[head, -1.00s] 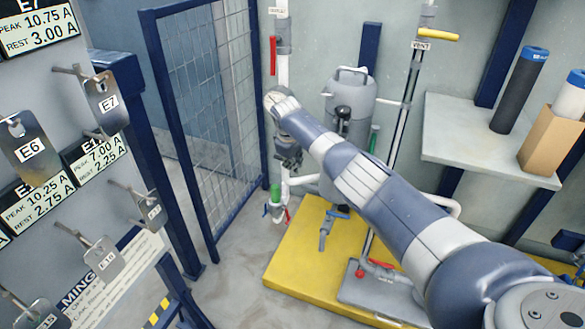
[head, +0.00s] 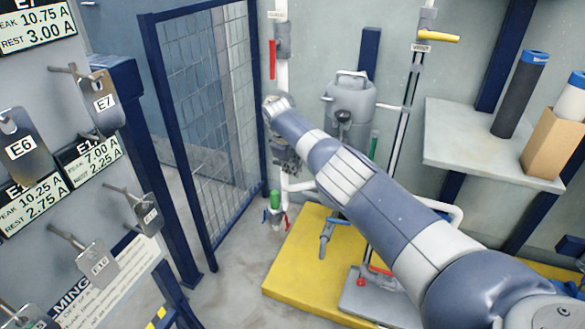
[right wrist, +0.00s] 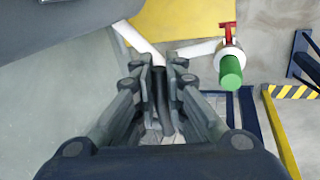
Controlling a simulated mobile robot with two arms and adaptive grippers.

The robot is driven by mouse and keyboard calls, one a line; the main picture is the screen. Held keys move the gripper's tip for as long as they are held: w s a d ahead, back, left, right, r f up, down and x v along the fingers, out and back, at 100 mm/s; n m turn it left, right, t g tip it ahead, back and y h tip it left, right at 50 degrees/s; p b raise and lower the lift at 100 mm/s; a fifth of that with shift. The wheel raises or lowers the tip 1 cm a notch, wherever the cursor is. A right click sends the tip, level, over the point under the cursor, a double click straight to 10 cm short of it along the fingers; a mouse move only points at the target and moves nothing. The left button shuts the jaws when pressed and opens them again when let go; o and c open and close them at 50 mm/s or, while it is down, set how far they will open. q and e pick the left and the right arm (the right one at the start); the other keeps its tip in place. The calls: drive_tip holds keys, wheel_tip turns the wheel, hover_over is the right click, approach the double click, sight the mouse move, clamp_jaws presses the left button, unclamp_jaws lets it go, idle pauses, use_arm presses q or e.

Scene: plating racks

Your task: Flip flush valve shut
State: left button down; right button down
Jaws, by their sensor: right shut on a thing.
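My right gripper (head: 286,162) is at the vertical white pipe (head: 283,95) beside the mesh door, partly hidden by my own arm. In the right wrist view, its fingers (right wrist: 162,68) are closed around a narrow dark piece (right wrist: 163,100). I cannot tell whether this is a valve lever. A red lever (head: 272,60) hangs upright along the pipe higher up, under a label too small to read. Lower down is a green-ended fitting (head: 275,199) with a red handle; it also shows in the right wrist view (right wrist: 230,70), apart from the fingers. My left gripper is out of view.
A mesh door (head: 205,120) stands just left of the pipe. A grey tank (head: 350,105) and a vent pipe with a yellow lever (head: 438,37) stand behind my arm. A yellow platform (head: 290,265) lies below. A rack of hanging tags (head: 103,97) is at left, a shelf (head: 490,150) at right.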

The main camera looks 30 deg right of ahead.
drive_tip(key=c, duration=1.9)
unclamp_jaws()
drive_tip(key=shift+a, duration=0.1)
drive_tip(key=shift+r, duration=0.1)
drive_tip(key=v, duration=1.1)
drive_tip(key=shift+a+r, duration=0.15)
drive_tip(key=shift+r, duration=0.25)
